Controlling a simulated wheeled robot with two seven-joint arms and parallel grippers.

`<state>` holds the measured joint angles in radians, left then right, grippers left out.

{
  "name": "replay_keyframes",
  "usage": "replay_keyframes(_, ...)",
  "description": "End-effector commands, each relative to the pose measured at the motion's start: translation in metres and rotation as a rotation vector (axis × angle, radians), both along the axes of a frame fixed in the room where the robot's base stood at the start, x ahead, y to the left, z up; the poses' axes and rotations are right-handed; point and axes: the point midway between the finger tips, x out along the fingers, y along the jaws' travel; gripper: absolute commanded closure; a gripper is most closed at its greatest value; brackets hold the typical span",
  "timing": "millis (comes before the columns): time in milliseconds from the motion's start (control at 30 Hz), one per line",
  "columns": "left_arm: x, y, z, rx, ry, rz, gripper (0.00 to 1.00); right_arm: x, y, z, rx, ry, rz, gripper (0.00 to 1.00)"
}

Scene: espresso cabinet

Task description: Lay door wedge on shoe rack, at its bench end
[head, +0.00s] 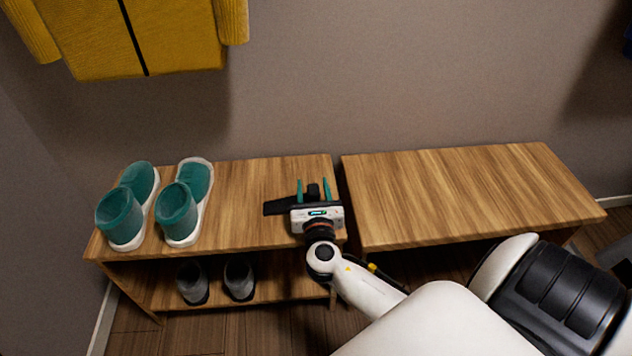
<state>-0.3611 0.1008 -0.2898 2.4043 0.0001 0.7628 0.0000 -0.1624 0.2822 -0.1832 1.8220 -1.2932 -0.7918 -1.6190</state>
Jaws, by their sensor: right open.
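The shoe rack (250,230) is the wooden two-tier unit at the left; its right end faces the bench (460,195), with a narrow gap between. A dark, long shape that looks like the door wedge (280,207) is at the rack's bench end, sticking out to the left of my right gripper. It appears to lie on the top board, but the gripper body hides part of it. My right gripper (313,189) is over that end, its two teal fingers apart. I cannot tell whether the fingers touch the wedge. My left gripper is out of view.
Teal shoes (181,212) stand on the left of the rack's top; grey shoes (239,279) stand on its lower shelf. The middle of the rack top and the bench top are clear. A yellow garment (130,38) hangs on the wall above.

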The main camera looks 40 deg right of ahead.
Motion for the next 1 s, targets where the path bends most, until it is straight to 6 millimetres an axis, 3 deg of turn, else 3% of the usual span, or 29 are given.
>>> replay_keyframes(400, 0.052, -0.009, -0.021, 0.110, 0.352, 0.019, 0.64, -0.074, 0.045, 0.001, 0.003, 0.004, 0.001, 0.53)
replay_keyframes(667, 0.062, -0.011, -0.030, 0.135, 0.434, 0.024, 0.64, -0.092, 0.061, 0.000, 0.053, -0.010, 0.018, 0.53)
replay_keyframes(767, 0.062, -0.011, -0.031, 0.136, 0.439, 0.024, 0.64, -0.084, 0.079, 0.000, 0.275, -0.058, 0.093, 0.53)
replay_keyframes(867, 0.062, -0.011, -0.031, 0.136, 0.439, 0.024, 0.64, -0.071, 0.117, 0.010, 0.705, -0.155, 0.233, 0.53)
replay_keyframes(967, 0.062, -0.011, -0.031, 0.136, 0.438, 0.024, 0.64, -0.063, 0.166, 0.046, 1.271, -0.282, 0.406, 0.53)
replay_keyframes(1000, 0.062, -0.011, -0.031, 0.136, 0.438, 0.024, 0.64, -0.063, 0.184, 0.068, 1.504, -0.330, 0.480, 0.53)
